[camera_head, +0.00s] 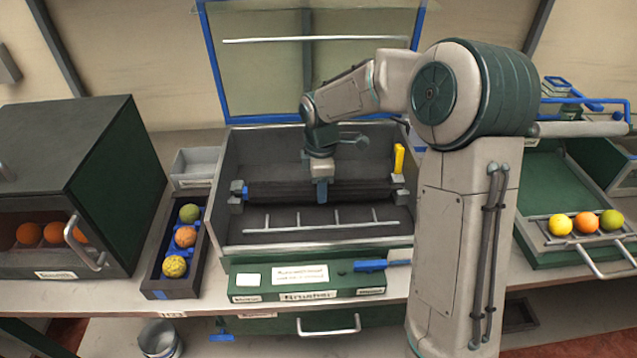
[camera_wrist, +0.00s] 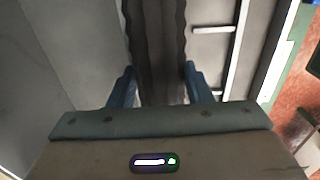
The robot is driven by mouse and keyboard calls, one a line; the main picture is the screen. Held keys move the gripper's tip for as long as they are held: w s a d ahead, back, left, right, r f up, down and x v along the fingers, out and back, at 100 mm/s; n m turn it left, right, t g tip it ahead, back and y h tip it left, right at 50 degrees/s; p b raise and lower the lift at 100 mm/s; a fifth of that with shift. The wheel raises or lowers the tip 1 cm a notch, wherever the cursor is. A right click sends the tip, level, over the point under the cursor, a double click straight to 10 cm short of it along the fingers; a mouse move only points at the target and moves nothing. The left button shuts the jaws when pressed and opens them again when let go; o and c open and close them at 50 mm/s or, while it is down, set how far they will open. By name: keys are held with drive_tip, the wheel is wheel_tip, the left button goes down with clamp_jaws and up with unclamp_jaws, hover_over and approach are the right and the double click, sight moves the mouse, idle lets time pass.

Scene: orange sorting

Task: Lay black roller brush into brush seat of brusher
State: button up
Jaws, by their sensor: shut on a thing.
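In the wrist view the blue fingers (camera_wrist: 160,85) stand on both sides of the dark, wavy-edged brush (camera_wrist: 155,45). The brush's left end is at the left block. I cannot tell whether both ends rest in the seats.
The brusher's lid (camera_head: 260,65) stands open behind. A yellow lever (camera_head: 399,158) stands upright at the right. A white rack (camera_head: 310,228) is in front of the brush. A tray with several fruits (camera_head: 185,237) is left, and a dark cabinet (camera_head: 75,180) further left.

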drive_tip(key=o, duration=1.2)
drive_tip(key=shift+c, duration=0.2)
wheel_tip(320, 180, up, 14)
drive_tip(key=s+d+f+m+t, duration=0.1)
drive_tip(key=s+d+f+m, duration=0.1)
drive_tip(key=s+d+m, duration=0.3)
drive_tip(key=s+d+f+m+t, duration=0.2)
drive_tip(key=s+d+m, duration=0.3)
drive_tip(key=s+m, duration=0.8)
drive_tip(key=s, duration=0.6)
drive_tip(key=shift+s+f, duration=0.2)
drive_tip(key=shift+s, duration=0.2)
